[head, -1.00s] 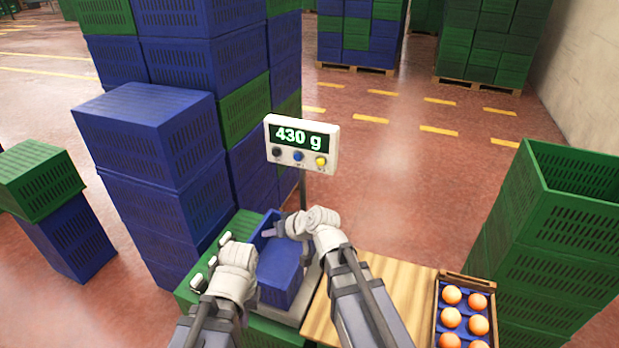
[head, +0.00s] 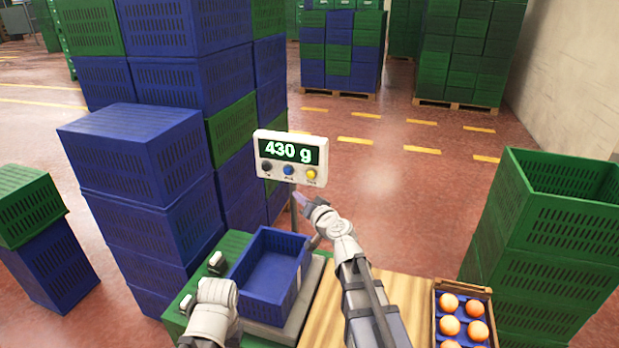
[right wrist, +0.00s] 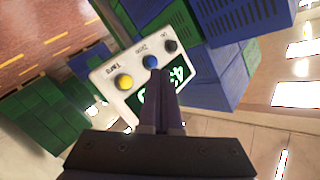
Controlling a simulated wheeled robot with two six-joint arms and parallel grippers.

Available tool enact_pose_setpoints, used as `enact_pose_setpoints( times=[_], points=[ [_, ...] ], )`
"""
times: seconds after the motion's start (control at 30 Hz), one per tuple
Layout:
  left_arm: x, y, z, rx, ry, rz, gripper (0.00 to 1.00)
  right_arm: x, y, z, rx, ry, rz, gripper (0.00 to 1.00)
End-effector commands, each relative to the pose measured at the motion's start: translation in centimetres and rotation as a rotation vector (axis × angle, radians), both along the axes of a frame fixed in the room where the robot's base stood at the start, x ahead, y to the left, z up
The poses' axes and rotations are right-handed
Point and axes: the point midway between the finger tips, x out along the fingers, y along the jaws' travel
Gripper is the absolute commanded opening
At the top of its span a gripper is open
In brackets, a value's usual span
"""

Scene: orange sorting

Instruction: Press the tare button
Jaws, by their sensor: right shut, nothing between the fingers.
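The scale's display panel (head: 291,158) reads 430 g and has a black, a blue and a yellow button in a row. The yellow button (head: 311,174) is at the right end; in the right wrist view it (right wrist: 124,82) sits beside the label "Tare". My right gripper (head: 299,198) is shut and empty, just below the panel. In the right wrist view its fingertips (right wrist: 160,74) overlap the panel near the blue button (right wrist: 151,62), to the right of the yellow one; contact cannot be told. My left gripper (head: 202,283) is open and empty, left of the blue crate.
An empty blue crate (head: 247,297) sits on the scale plate (head: 312,290). A wooden board (head: 402,290) and a tray (head: 437,312) of oranges lie to the right. Stacked crates (head: 135,160) rise on the left, and green crates (head: 545,240) on the right.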

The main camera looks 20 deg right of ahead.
Motion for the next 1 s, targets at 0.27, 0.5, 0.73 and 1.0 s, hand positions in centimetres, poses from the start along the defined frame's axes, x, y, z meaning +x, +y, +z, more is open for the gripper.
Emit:
enact_pose_setpoints(
  times=[0.27,0.5,0.73,1.0],
  points=[
    [0.0,0.0,0.0,0.0,0.0,0.0,0.0,0.9,-0.5,0.0,-0.001,0.001,0.001,0.0],
    [0.0,0.0,0.0,0.0,0.0,0.0,0.0,3.2,-2.0,0.0,-0.001,0.001,0.001,0.0],
    [0.0,0.0,0.0,0.0,0.0,0.0,0.0,5.8,-3.8,0.0,-0.001,0.001,0.001,0.0],
    [0.0,0.0,0.0,0.0,0.0,0.0,0.0,7.3,-4.9,0.0,-0.001,0.001,0.001,0.0]
  ],
)
